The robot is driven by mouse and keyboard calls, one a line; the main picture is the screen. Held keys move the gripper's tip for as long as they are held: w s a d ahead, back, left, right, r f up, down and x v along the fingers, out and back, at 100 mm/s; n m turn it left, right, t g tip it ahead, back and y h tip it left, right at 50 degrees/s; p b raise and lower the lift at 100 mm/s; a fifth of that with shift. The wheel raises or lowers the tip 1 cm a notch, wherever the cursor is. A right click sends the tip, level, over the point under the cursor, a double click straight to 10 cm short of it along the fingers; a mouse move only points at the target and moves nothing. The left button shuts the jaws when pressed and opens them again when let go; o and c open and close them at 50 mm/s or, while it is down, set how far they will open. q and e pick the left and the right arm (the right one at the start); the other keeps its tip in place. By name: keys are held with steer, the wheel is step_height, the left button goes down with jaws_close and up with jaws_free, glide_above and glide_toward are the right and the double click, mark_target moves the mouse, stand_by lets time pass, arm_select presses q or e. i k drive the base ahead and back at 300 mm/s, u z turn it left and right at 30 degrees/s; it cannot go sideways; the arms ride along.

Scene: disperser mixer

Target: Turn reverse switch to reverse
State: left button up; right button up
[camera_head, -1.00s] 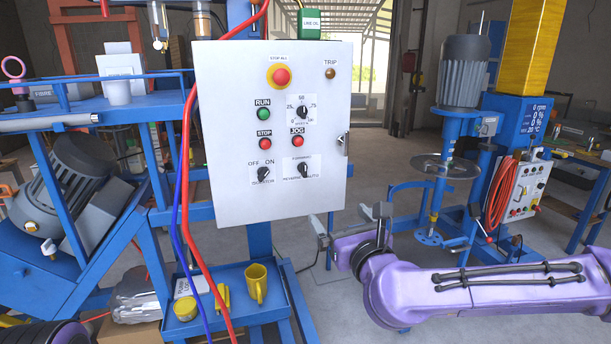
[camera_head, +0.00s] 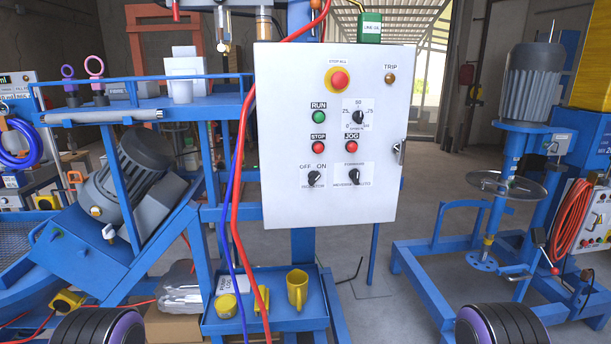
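The white control panel (camera_head: 330,205) hangs upright in the middle of the head view. Neither of my grippers is in view; only rounded purple and black parts of my arms show at the bottom edge.
Red and blue hoses hang along the panel's left edge. A blue tray (camera_head: 318,320) below holds a yellow mug (camera_head: 297,288). The mixer (camera_head: 531,85) stands at right, a tilted motor (camera_head: 135,175) at left. The space just before the panel looks clear.

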mark_target(354, 174)
steer(key=z, duration=2.25)
steer(key=i, duration=0.75)
steer(key=u, duration=1.35)
